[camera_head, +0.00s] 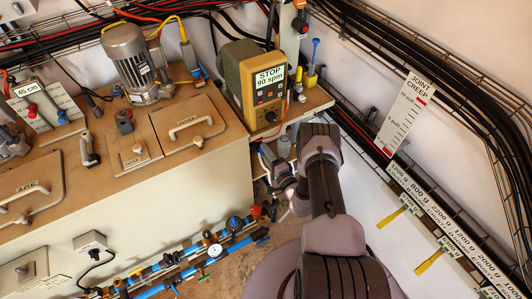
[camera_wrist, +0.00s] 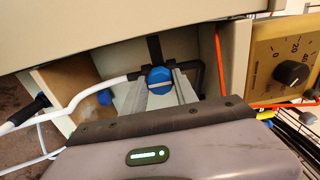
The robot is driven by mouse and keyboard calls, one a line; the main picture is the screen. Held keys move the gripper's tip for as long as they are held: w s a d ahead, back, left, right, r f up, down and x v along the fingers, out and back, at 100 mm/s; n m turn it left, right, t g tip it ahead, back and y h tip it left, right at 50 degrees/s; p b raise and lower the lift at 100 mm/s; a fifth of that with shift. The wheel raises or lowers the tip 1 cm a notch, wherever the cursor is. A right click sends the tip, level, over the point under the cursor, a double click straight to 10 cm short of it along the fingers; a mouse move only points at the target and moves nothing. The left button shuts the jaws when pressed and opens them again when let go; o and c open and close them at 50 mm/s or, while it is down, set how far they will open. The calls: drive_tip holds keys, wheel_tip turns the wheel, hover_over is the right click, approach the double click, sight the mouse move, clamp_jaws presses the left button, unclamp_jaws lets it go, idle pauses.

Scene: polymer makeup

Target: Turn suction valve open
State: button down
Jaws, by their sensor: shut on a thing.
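In the wrist view, a blue round valve knob (camera_wrist: 158,75) with a pale bar across it sits under the edge of a beige cabinet. A black fitting rises behind it, and a white hose runs to its left side. My gripper (camera_wrist: 160,86) has its two grey fingers on either side of the knob and is shut on it. In the head view, my arm reaches toward the corner below the yellow control box, and the knob cannot be made out there. The wrist view shows no label on the knob.
The yellow control box (camera_head: 257,85) reads "STOP 90 spm". A dial panel (camera_wrist: 285,70) stands right of the fingers, beside an orange cable (camera_wrist: 219,60). Blue pipes with valves (camera_head: 200,252) run along the floor. The beige cabinet (camera_wrist: 75,30) overhangs closely.

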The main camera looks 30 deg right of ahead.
drive_tip(key=c, duration=1)
unclamp_jaws()
drive_tip(key=shift+o, duration=0.2)
drive_tip(key=s+p, duration=0.6)
drive_tip(key=s, duration=1.1)
drive_tip(key=shift+s+d, duration=0.25)
drive_tip(key=shift+d, duration=0.05)
